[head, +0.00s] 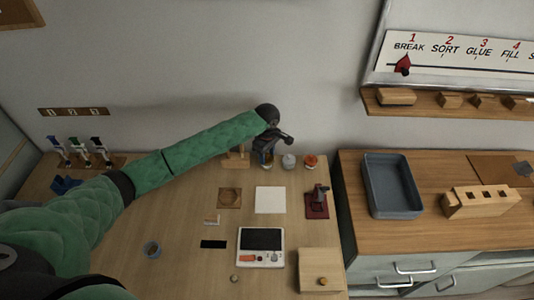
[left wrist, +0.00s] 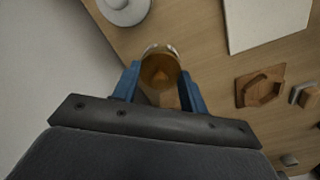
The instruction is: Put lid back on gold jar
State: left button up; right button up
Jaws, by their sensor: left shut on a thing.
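My left gripper (head: 267,154) reaches over the back of the wooden table. In the left wrist view its two blue fingers (left wrist: 160,88) are on either side of a round amber glass thing, which looks like the gold jar (left wrist: 160,67). The gripper is shut on it. Its rim is pale and its inside is amber. In the head view the jar (head: 267,162) shows only in part below the gripper. I cannot make out a separate lid in either view. My right gripper is not in view.
Right of the gripper stand a white jar (head: 289,161) and an orange-topped jar (head: 310,162). A wooden stand (head: 235,160) is to its left. In front lie a wooden square (head: 229,198), a white sheet (head: 270,200) and a dark red stand (head: 317,204).

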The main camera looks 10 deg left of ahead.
pick_arm(q)
jog(key=shift+p, duration=0.7)
dwell(0.8)
dwell(0.3)
jog(key=o, duration=1.5)
jog(key=shift+r+p, duration=2.45)
jog(key=shift+p, duration=0.15)
jog(key=shift+r, duration=1)
